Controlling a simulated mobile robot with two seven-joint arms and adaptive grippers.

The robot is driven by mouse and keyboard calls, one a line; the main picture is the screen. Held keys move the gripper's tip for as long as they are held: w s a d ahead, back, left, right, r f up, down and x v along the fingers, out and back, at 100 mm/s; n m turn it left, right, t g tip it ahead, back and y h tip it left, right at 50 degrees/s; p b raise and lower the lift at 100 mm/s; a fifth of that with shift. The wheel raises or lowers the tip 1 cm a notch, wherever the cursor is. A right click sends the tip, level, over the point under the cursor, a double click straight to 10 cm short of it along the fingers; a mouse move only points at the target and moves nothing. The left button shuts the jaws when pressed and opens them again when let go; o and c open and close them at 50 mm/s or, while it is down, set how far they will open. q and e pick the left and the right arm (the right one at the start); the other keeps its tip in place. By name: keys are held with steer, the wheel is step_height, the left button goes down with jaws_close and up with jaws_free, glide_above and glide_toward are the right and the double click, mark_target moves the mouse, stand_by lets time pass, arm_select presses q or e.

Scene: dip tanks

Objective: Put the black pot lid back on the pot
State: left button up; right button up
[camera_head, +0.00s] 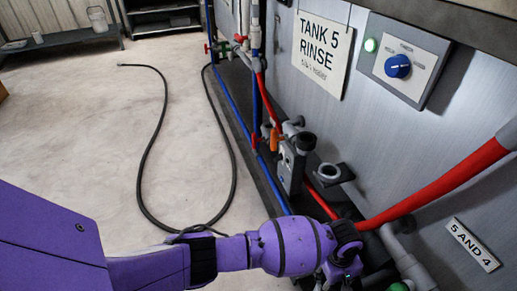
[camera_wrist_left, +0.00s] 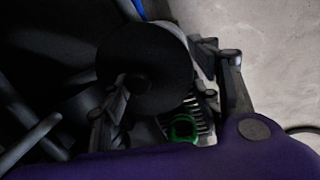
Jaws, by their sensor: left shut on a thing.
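My left gripper (camera_head: 346,262) is low at the right of centre in the head view, beside the pipes along the tank wall. In the left wrist view a black round lid (camera_wrist_left: 150,55) with a darker round centre lies between the fingers, and the gripper is shut on it. In the head view the lid cannot be told clearly from the dark gripper. My right gripper is not in view.
A grey pump-like unit (camera_head: 293,160) with a black top stands by the wall. A thick red pipe (camera_head: 430,195) slopes close to my gripper. A green ring (camera_wrist_left: 183,128) shows below the lid in the wrist view. A black hose (camera_head: 147,185) lies on the otherwise open floor.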

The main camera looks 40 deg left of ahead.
arm_select(q)
steer(key=f+b, duration=0.1)
steer(key=w+f+b, duration=0.1)
steer(key=f, duration=0.1)
steer(key=shift+f, duration=0.3)
steer(key=shift+r, duration=0.1)
steer(key=shift+f, duration=0.6)
steer(key=o, duration=1.1)
steer(key=shift+o, duration=0.2)
